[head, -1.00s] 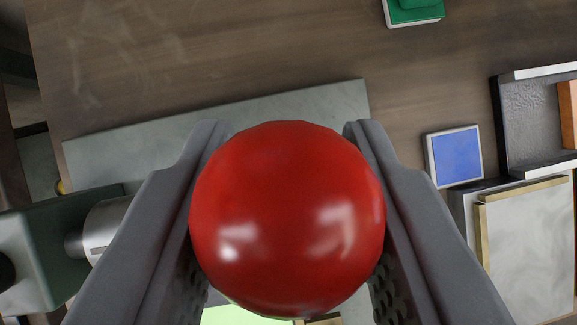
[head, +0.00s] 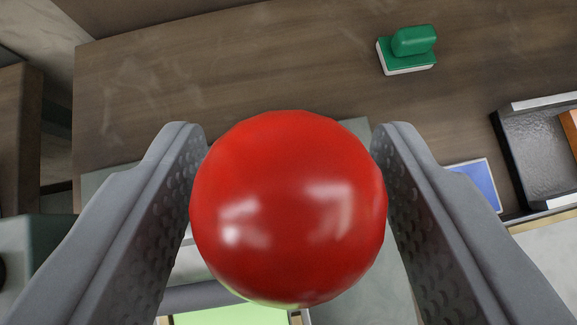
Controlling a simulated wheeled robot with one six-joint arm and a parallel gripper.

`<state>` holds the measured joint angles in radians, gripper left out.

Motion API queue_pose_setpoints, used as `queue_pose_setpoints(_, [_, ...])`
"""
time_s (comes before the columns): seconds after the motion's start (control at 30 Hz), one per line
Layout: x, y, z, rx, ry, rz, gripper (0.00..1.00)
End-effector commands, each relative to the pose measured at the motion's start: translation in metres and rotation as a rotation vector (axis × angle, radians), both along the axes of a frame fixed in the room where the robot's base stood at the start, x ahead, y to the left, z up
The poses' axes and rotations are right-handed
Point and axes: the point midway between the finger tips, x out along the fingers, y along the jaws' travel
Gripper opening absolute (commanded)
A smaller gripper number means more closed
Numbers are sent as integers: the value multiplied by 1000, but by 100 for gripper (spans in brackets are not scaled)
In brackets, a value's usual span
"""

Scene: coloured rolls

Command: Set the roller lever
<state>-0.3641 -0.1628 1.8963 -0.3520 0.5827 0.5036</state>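A large glossy red ball (head: 288,210), which looks like the lever's knob, fills the middle of the head view. My gripper (head: 290,132) has one finger on each side of it. The fingers are spread, their textured inner pads show, and the gripper looks open around the ball. Whether a pad still touches the ball is hard to tell. The ball hides any lever shaft and much of the machine. Part of a light green panel (head: 232,316) shows below the ball.
A green eraser-like block (head: 408,50) lies on the brown wooden table (head: 230,65) at the upper right. A blue square (head: 480,183) and a dark tray (head: 540,150) are at the right. A grey plate (head: 358,128) lies behind the ball. The far tabletop is mostly clear.

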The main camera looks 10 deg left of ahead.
Motion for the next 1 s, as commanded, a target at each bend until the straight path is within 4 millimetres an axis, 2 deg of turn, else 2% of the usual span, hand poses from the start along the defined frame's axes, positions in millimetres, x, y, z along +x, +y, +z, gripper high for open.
queue_pose_setpoints(0.3, [-1, 0, 1, 0, -1, 0, 51])
queue_pose_setpoints(0.47, [-11, -1, 11, 1, -3, 1, 51])
queue_pose_setpoints(1.0, [-91, -10, 78, 1, -3, 2, 51])
